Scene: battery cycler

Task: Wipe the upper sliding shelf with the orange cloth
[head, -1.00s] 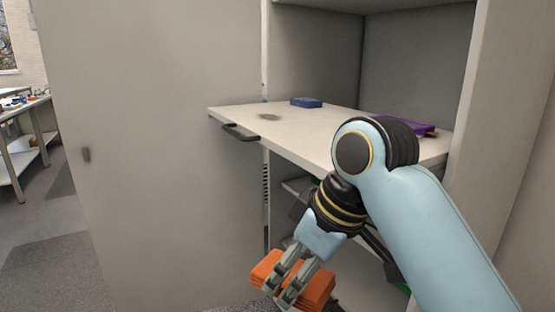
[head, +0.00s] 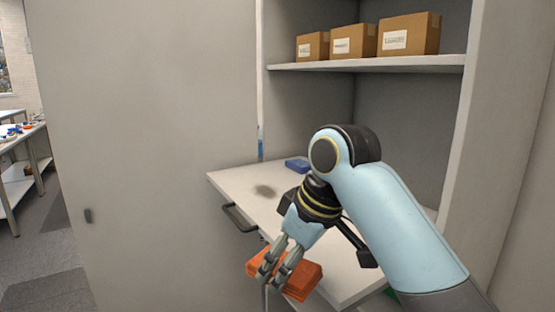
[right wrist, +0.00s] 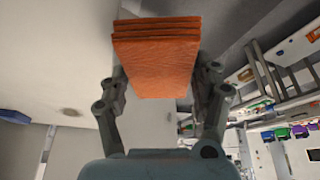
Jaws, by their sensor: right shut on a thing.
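The upper sliding shelf (head: 318,236) is a pale board pulled out of the grey cabinet, with a dark handle (head: 238,218) on its front edge. A dark round smudge (head: 265,190) lies on its left part. My right gripper (head: 276,270) is shut on the folded orange cloth (head: 304,282), in front of the shelf's front edge in the head view. The cloth also shows between the fingers in the right wrist view (right wrist: 158,62). I cannot tell its exact height against the shelf. My left gripper is not in view.
A blue box (head: 297,164) sits toward the back of the shelf. Several cardboard boxes (head: 352,41) stand on the fixed shelf (head: 365,65) above. My right arm covers the shelf's right part.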

